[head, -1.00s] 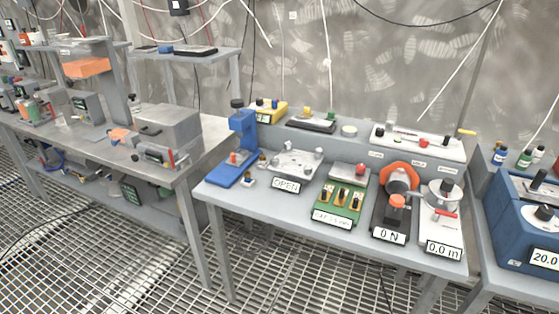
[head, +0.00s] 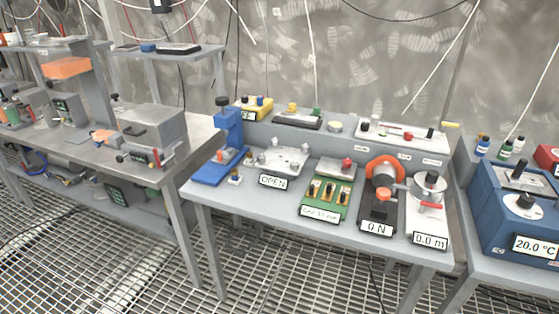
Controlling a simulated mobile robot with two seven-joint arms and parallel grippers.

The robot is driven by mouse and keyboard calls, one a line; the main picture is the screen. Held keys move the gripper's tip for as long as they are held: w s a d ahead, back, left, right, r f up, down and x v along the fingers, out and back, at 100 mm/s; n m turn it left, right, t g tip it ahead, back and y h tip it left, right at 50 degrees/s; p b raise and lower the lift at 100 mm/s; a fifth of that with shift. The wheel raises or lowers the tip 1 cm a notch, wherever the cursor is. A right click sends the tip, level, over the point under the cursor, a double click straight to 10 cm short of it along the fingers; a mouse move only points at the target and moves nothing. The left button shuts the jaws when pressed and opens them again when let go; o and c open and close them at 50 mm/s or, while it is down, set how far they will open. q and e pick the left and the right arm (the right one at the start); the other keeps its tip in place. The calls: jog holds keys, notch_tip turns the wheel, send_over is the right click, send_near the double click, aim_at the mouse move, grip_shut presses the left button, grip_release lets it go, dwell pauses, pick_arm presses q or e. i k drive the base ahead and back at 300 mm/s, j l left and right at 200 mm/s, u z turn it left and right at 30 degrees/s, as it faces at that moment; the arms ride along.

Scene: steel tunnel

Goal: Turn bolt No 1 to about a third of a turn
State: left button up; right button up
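No bolt marked No 1 can be made out in the head view. A pale plate (head: 279,158) with several small knobs or bolt heads sits on the middle bench, behind a label reading OPEN (head: 275,181). I cannot tell whether one of these heads is bolt No 1. Neither of my grippers is in view.
The middle bench (head: 235,203) also carries a blue stand (head: 228,138), a green board (head: 327,196), an orange-ringed device marked 0 N (head: 377,228) and a white one marked 0.0 m (head: 430,239). A blue box (head: 500,230) stands right. Grating floor (head: 110,255) lies open in front.

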aim_at(261, 158)
jog(key=z, duration=0.45)
jog(key=i+j+z, duration=0.1)
jog(key=j+z, duration=0.25)
jog(key=j, duration=0.15)
jog(key=j+z, duration=0.3)
jog(key=j, duration=0.25)
